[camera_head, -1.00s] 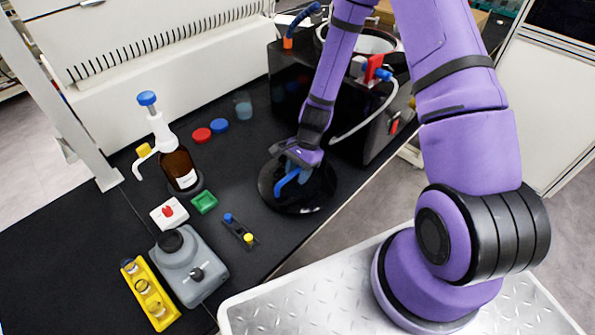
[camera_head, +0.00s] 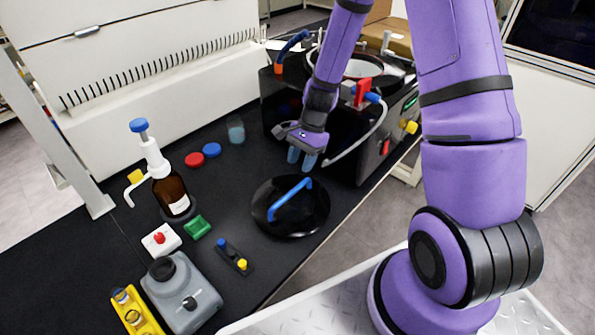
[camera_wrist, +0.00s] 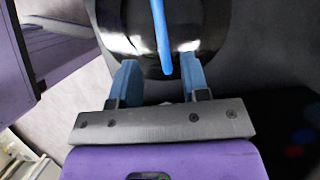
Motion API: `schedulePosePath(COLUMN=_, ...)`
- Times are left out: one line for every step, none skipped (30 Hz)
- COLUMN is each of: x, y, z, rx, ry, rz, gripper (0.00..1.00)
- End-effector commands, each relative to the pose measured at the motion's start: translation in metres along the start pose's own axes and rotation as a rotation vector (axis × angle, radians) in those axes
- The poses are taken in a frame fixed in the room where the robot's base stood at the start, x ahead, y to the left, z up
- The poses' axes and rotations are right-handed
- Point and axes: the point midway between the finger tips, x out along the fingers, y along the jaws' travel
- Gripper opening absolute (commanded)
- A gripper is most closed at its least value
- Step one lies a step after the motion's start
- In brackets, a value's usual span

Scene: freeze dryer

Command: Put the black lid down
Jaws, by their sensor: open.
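The black lid (camera_head: 312,218) lies flat on the black bench top, with its blue bar handle (camera_head: 290,200) facing up. My gripper (camera_head: 301,160) is open and empty, above and behind the lid, clear of the handle. In the wrist view, my gripper's blue fingers (camera_wrist: 160,82) are spread apart, and the blue handle (camera_wrist: 161,35) shows ahead between them. The lid (camera_wrist: 120,15) fills the top middle of that view.
The black freeze dryer (camera_head: 340,130) with its open round top stands behind my gripper. A brown dispenser bottle (camera_head: 172,192), a green block (camera_head: 197,226), a grey mixer (camera_head: 182,292) and a small rack (camera_head: 234,257) stand left of the lid. The bench edge is close on its right.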

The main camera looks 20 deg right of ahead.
Motion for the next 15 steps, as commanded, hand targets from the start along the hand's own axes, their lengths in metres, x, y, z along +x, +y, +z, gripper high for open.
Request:
schedulePosePath(x=-0.003, y=0.000, z=0.000, rx=-0.001, ry=0.001, rz=-0.001, gripper=0.42)
schedulePosePath(x=-0.004, y=0.000, z=0.000, rx=-0.001, ry=0.001, rz=-0.001, gripper=0.42)
schedulePosePath(x=-0.006, y=0.000, z=0.000, rx=0.000, ry=0.001, rz=0.000, gripper=0.42)
schedulePosePath(x=-0.006, y=0.000, z=0.000, rx=0.000, ry=0.001, rz=0.000, gripper=0.42)
schedulePosePath(x=-0.007, y=0.000, z=0.000, rx=0.000, ry=0.000, rz=0.000, gripper=0.42)
schedulePosePath(x=-0.007, y=0.000, z=0.000, rx=-0.002, ry=0.001, rz=0.000, gripper=0.42)
schedulePosePath(x=-0.009, y=0.000, z=0.001, rx=-0.005, ry=0.002, rz=-0.001, gripper=0.42)
schedulePosePath(x=-0.011, y=0.000, z=0.001, rx=-0.010, ry=0.005, rz=-0.002, gripper=0.42)
schedulePosePath(x=-0.015, y=0.000, z=0.003, rx=-0.022, ry=0.010, rz=-0.005, gripper=0.42)
schedulePosePath(x=-0.019, y=0.000, z=0.004, rx=-0.034, ry=0.016, rz=-0.008, gripper=0.42)
schedulePosePath(x=-0.025, y=0.000, z=0.006, rx=-0.050, ry=0.023, rz=-0.012, gripper=0.42)
schedulePosePath(x=-0.034, y=0.000, z=0.010, rx=-0.076, ry=0.035, rz=-0.017, gripper=0.42)
schedulePosePath(x=-0.042, y=0.001, z=0.013, rx=-0.099, ry=0.046, rz=-0.022, gripper=0.42)
schedulePosePath(x=-0.050, y=0.002, z=0.017, rx=-0.125, ry=0.057, rz=-0.025, gripper=0.42)
schedulePosePath(x=-0.062, y=0.004, z=0.022, rx=-0.160, ry=0.072, rz=-0.031, gripper=0.42)
